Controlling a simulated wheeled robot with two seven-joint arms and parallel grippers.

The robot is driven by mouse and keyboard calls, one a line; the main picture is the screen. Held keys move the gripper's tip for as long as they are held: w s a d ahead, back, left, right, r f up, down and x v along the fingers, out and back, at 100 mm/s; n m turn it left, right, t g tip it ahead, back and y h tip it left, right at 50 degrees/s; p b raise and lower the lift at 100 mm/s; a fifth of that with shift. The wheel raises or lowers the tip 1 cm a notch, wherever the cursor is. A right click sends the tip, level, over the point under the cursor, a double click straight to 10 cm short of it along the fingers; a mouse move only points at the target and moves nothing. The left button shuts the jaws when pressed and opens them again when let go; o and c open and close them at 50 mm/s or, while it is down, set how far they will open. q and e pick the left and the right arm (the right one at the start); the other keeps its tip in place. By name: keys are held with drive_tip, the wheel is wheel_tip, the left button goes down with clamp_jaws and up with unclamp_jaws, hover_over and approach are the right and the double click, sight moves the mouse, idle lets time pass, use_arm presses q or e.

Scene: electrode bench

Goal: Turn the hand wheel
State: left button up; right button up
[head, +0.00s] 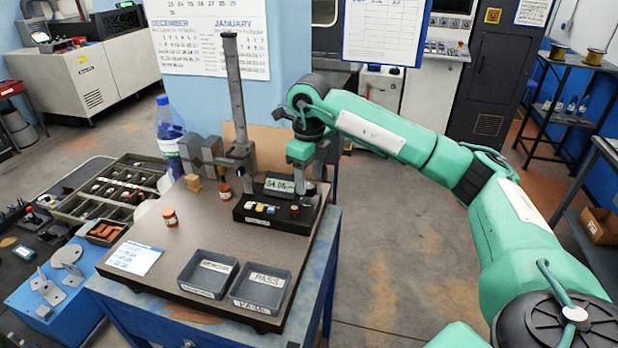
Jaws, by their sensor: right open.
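My right gripper (309,176) points down at the right side of the bench stand, its jaws apart over the right end of the dark control box (262,221). A small grey upright part (311,189) shows just under the fingers; I cannot tell whether they touch it. No hand wheel can be made out clearly; it may be hidden behind the gripper. The box carries a digital display (280,185), several coloured buttons and a red knob (295,210). A tall grey column (236,90) with grey blocks (203,155) stands behind. My left gripper is out of view.
Two grey trays, one labelled PASS (262,291) and another (207,273), sit at the front of the brown bench top (190,235).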

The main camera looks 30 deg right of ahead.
drive_tip(key=shift+f, duration=0.8)
drive_tip(key=shift+c, duration=0.4)
drive_tip(key=c, duration=0.9)
drive_tip(key=shift+m, duration=0.3)
